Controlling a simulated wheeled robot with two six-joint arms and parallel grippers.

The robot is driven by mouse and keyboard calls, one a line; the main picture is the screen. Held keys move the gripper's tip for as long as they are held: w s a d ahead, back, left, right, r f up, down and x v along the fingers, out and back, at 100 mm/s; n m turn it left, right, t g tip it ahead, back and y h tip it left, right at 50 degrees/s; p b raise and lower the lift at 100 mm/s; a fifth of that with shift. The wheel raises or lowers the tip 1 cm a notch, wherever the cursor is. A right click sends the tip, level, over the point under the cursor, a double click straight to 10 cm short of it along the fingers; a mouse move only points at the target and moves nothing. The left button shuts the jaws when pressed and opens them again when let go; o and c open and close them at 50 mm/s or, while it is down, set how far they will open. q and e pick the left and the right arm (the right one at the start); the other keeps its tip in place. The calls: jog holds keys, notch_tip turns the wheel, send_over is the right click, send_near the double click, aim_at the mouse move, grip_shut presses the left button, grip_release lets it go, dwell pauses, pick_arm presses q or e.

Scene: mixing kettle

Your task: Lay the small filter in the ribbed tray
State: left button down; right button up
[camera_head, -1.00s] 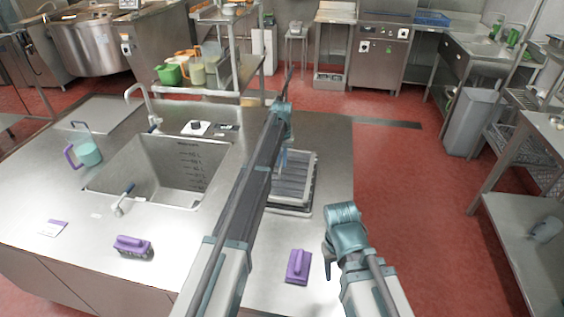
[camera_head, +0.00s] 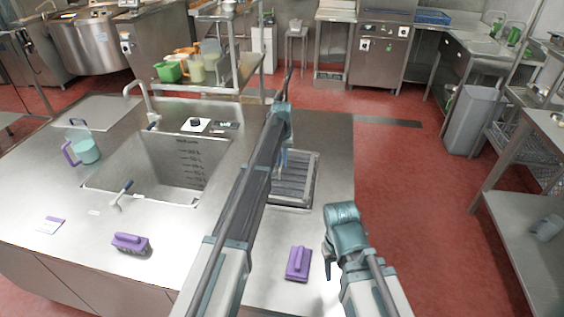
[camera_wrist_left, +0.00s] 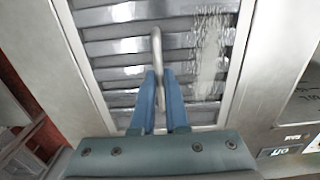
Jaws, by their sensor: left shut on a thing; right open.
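The small filter (camera_wrist_left: 110,72) is a slatted grey metal panel with a thin hooped handle (camera_wrist_left: 156,50). My left gripper (camera_wrist_left: 160,90) is shut on that handle with its blue fingers, and the slats lie below them. In the head view the slatted panel (camera_head: 298,178) lies within the ribbed tray's rim (camera_head: 293,206), on the counter right of the sink. It looks level and low in the tray. My left arm covers its left part, and the tray's floor is hidden. My right gripper (camera_head: 331,250) is open and empty over the counter's front right, its fingers mostly hidden.
A sink basin (camera_head: 150,175) with a tap is left of the tray. A purple brush (camera_head: 130,243), another purple tool (camera_head: 298,263), a purple-handled jug (camera_head: 86,150) and a small card (camera_head: 50,225) are on the counter. The counter's right edge is close to the tray.

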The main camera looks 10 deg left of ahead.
pick_arm(q)
jog(key=shift+f+b, duration=0.6)
jog(key=shift+b, duration=0.05)
pick_arm(e)
jog(key=shift+f, duration=0.6)
pick_arm(q)
jog(key=shift+c, duration=1.8)
grip_release()
jog(key=shift+r, duration=0.15)
pick_arm(e)
jog(key=shift+r, duration=0.1)
pick_arm(q)
jog(key=shift+r+p, duration=3.4)
jog(key=shift+p, duration=0.1)
pick_arm(e)
notch_tip(320, 180, up, 7)
pick_arm(q)
notch_tip(320, 180, up, 20)
jog(key=p, duration=2)
pick_arm(e)
notch_tip(320, 180, up, 20)
